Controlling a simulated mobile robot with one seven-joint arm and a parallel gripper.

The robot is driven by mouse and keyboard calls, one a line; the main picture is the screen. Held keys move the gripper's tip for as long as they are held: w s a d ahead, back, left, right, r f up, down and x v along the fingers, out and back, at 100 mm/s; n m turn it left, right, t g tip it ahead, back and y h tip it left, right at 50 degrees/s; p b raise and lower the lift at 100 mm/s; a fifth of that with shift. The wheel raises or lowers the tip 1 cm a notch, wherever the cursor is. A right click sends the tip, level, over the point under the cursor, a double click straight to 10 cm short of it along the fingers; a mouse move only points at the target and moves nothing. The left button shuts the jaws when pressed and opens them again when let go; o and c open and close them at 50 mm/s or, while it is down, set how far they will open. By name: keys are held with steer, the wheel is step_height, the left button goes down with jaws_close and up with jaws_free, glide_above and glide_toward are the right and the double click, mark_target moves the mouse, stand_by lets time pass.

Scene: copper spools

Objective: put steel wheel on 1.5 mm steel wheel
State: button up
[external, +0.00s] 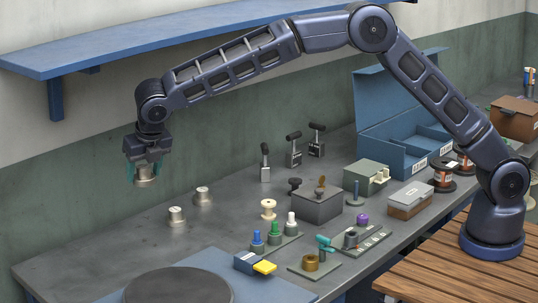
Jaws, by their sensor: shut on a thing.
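My gripper (146,169), with teal fingers, is at the left, raised above the far left part of the grey bench. It is shut on a small round silvery piece, the steel wheel (145,180), which hangs below the fingers in the air. Two similar silvery pieces, each a wide disc with a narrower top, stand upright on the bench: one steel wheel (176,217) below and right of my gripper, another steel wheel (203,196) farther right and back. I cannot read any size marking, so I cannot tell which is the 1.5 mm one.
A dark round plate (178,289) lies at the front left. Several small coloured pegs, a cream spool (268,209), a grey box (317,206) and upright black-handled tools (293,152) stand right of the wheels. A blue open box (385,145) is at the back. The left bench is clear.

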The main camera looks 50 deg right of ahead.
glide_above(175, 209)
step_height(175, 209, down, 7)
steer(key=shift+m, duration=0.3)
steer(key=shift+s+a+f, duration=0.1)
steer(key=shift+f, duration=3.9)
steer(key=shift+f, duration=0.15)
steer(key=o, duration=1.1)
steer(key=v, duration=1.2)
steer(key=shift+a, duration=0.15)
